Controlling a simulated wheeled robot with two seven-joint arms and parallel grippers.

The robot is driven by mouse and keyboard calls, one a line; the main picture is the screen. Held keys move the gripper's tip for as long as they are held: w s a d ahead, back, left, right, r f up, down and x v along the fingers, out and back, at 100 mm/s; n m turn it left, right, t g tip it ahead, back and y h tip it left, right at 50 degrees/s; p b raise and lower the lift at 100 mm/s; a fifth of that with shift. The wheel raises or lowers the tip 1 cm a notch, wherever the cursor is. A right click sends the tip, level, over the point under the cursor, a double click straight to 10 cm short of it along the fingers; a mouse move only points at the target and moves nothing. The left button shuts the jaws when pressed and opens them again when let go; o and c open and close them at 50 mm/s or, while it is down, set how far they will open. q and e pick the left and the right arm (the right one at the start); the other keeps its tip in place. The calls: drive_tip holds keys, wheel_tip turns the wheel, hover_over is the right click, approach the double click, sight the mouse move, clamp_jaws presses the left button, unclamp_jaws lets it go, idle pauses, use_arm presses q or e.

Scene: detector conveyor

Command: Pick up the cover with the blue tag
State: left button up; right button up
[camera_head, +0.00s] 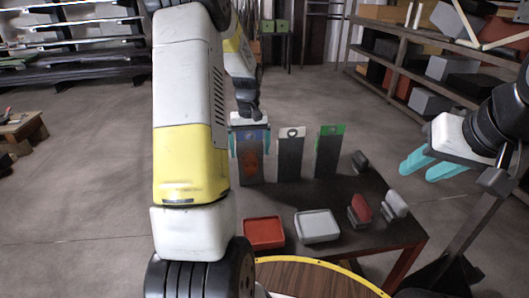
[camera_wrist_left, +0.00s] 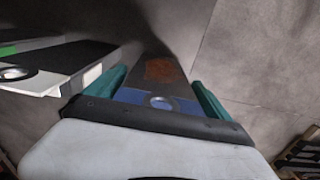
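The cover with the blue tag (camera_head: 250,165) is a dark upright panel with a rust-coloured patch, at the left of a row of three covers on the dark table. My left gripper (camera_head: 250,152) is over its top, with one teal finger at each side edge. In the left wrist view, the blue tag (camera_wrist_left: 160,100) lies between the fingers (camera_wrist_left: 160,74); I cannot tell whether they press on it. The white-tag cover (camera_head: 290,155) and green-tag cover (camera_head: 328,152) stand to its right. My right gripper (camera_head: 416,171) is open and empty, right of the table.
On the dark table (camera_head: 345,195) are a red tray (camera_head: 263,233), a grey tray (camera_head: 318,226) and small red (camera_head: 360,209), white (camera_head: 395,204) and dark (camera_head: 360,162) blocks. A shelf (camera_head: 420,75) stands at the back right. My left arm hides the left middle.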

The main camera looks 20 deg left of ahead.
use_arm(q)
drive_tip(key=c, duration=1.7)
drive_tip(key=shift+c, duration=0.2)
